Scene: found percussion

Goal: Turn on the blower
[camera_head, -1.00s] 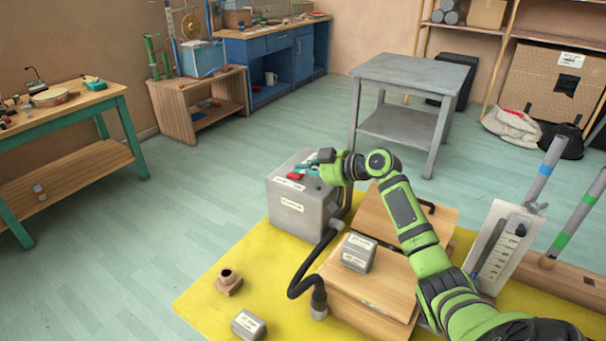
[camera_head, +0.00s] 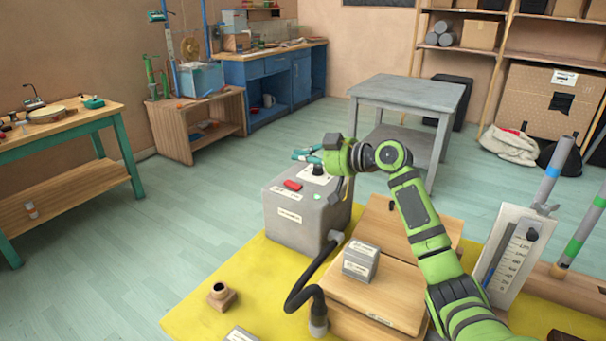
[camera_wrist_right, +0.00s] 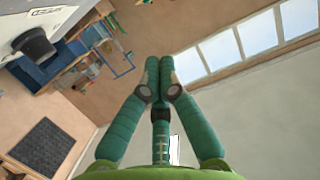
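The blower is a grey box (camera_head: 290,222) with a dark hose, standing on the yellow mat. Its top has a red switch (camera_head: 292,185), a small green spot (camera_head: 317,197) that looks lit, and a dark knob (camera_head: 318,169) on a white label. The knob (camera_wrist_right: 36,46) also shows at the upper left of the right wrist view. My right gripper (camera_head: 302,155) is above the back of the box, apart from the switch. In the right wrist view its teal fingers (camera_wrist_right: 159,72) meet with nothing between them. My left gripper is out of view.
Wooden boxes (camera_head: 375,292) with a small grey block (camera_head: 360,262) stand right of the blower. A gauge board (camera_head: 508,255) and striped tubes stand further right. A grey table (camera_head: 408,88) is behind. The floor left of the mat is clear.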

